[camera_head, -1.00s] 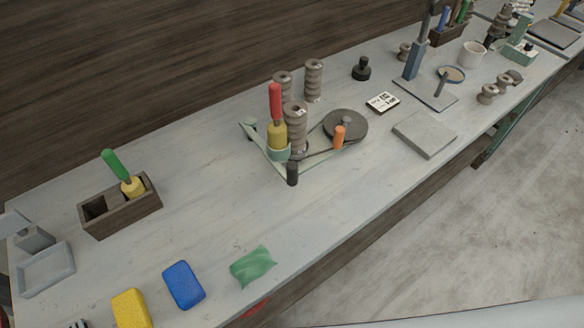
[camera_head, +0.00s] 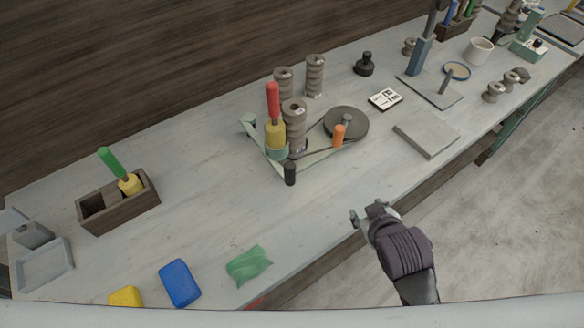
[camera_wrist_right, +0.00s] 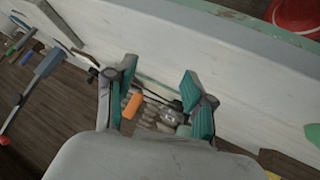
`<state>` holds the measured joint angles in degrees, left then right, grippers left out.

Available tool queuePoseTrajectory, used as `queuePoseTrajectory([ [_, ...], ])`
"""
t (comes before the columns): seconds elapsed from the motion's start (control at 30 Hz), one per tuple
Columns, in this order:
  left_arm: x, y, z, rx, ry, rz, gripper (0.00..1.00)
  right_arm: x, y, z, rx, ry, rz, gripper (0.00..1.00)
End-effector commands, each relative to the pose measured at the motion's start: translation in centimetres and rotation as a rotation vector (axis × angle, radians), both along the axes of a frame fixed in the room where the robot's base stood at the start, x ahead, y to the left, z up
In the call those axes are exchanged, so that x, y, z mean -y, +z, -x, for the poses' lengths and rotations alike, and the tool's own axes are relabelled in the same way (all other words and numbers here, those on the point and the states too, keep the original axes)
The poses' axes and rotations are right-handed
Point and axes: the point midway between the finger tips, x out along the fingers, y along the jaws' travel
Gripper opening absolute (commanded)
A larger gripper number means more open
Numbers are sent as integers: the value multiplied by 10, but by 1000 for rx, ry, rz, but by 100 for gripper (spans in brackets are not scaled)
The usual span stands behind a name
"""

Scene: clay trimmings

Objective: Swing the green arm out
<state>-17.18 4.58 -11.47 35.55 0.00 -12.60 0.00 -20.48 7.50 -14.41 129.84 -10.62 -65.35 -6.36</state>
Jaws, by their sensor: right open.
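A pale green arm (camera_head: 316,159) lies low on the bench, running from near the black knob (camera_head: 290,174) towards the orange knob (camera_head: 338,134) by the dark grey wheel (camera_head: 352,121). A second pale green bar (camera_head: 261,150) meets it near the black knob, and a red-and-yellow-handled tool (camera_head: 274,110) stands in a green holder beside them. My right gripper (camera_head: 370,214) is open and empty near the bench's front edge, to the lower right of the arm and apart from it. In the right wrist view my open fingers (camera_wrist_right: 160,98) frame the orange knob. My left gripper is not in view.
Ribbed grey columns (camera_head: 296,124) stand behind the arm. A grey slab (camera_head: 426,133) lies to the right. A green cloth (camera_head: 249,264), a blue sponge (camera_head: 179,282) and a wooden box (camera_head: 118,202) are to the left. The bench front between cloth and slab is clear.

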Motion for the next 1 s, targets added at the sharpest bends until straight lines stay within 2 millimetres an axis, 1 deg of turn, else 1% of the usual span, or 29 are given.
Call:
queuePoseTrajectory([
  [0.03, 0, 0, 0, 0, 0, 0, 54, -8, 27, -23, 107, 39, 30, 54],
  [0.07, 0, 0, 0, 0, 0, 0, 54, -13, 43, -36, 174, 65, 52, 54],
  [0.1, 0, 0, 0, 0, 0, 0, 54, -22, 65, -53, 269, 103, 86, 54],
  [0.17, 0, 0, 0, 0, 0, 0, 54, -37, 101, -78, 424, 166, 146, 54],
  [0.2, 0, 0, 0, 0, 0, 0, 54, -51, 127, -93, 537, 214, 194, 54],
  [0.27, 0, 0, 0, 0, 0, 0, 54, -74, 170, -112, 718, 291, 276, 54],
  [0.3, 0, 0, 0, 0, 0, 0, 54, -92, 200, -120, 849, 348, 340, 54],
  [0.37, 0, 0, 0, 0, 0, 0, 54, -126, 247, -125, 1059, 443, 446, 54],
  [0.4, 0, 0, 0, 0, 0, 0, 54, -151, 278, -122, 1208, 511, 527, 54],
  [0.47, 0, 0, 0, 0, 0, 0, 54, -190, 318, -109, 1437, 617, 657, 54],
  [0.5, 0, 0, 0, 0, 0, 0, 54, -217, 338, -95, 1586, 689, 748, 54],
  [0.57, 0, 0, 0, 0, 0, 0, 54, -255, 359, -68, 1809, 804, 887, 54],
  [0.6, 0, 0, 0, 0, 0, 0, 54, -279, 365, -48, 1957, 885, 985, 54],
  [0.67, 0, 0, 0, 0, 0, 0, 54, -310, 363, -18, 2170, 1013, 1135, 54],
  [0.7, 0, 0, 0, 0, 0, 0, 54, -327, 354, 0, 2308, 1106, 1235, 54],
  [0.77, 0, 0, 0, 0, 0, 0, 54, -346, 332, 23, 2505, 1261, 1385, 54],
  [0.8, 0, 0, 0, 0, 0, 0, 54, -353, 312, 34, -2349, -1231, -1327, 54],
  [0.87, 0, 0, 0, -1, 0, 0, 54, -355, 277, 41, -2084, -1181, -1215, 54],
  [0.9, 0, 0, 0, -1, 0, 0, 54, -350, 253, 40, -1907, -1153, -1135, 54],
  [0.97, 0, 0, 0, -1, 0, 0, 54, -333, 219, 29, -1653, -1123, -1013, 54],
  [1.0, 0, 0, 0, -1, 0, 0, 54, -317, 200, 17, -1493, -1109, -932, 54],
])
